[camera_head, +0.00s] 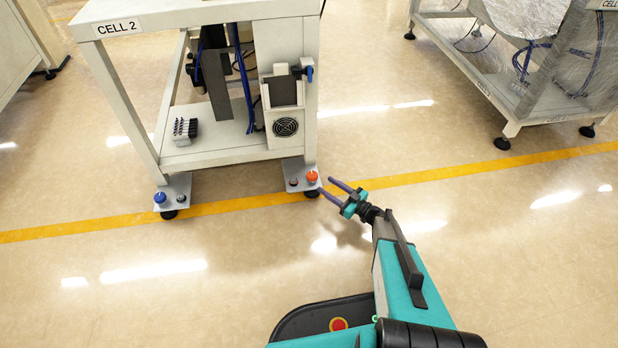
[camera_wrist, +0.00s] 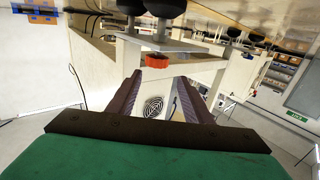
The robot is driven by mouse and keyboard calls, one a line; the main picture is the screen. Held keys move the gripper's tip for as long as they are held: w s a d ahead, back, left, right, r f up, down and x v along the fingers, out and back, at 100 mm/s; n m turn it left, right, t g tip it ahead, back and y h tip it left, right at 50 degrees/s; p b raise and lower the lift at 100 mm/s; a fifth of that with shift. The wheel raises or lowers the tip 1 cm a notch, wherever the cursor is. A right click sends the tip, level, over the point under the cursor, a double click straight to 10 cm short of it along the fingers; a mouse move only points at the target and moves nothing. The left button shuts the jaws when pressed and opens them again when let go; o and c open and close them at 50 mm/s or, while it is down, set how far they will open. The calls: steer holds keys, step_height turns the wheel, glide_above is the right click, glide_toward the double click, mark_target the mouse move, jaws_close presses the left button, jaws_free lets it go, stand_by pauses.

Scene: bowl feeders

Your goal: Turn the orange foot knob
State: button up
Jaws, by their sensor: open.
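The orange foot knob (camera_head: 312,177) sits on a small metal foot plate (camera_head: 301,171) at the front right leg of the CELL 2 frame, in the head view. My gripper (camera_head: 327,187) is open, with its two dark purple fingers pointing left toward the knob. The fingertips are very close to the knob; I cannot tell whether they touch it. In the wrist view the orange knob (camera_wrist: 156,60) lies ahead, above and between my gripper's open fingers (camera_wrist: 155,88). Nothing is held.
A grey knob (camera_head: 293,182) stands beside the orange one on the same plate. A blue knob (camera_head: 160,197) is on the left foot plate. The CELL 2 frame (camera_head: 222,155) stands behind. Open floor lies in front, crossed by a yellow line (camera_head: 240,203).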

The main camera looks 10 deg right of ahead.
mark_target(309, 172)
steer(key=shift+d+f, duration=0.35)
steer(key=shift+d, duration=0.15)
steer(key=shift+a, duration=0.1)
steer(key=b+x, duration=0.5)
steer(key=x, duration=0.7)
steer(key=shift+w+f, duration=0.15)
steer(key=shift+w+a, duration=0.45)
steer(key=shift+w, duration=0.15)
steer(key=shift+c, duration=0.4)
steer(key=c, duration=0.7)
steer(key=shift+d, duration=0.3)
steer(key=shift+a, duration=0.15)
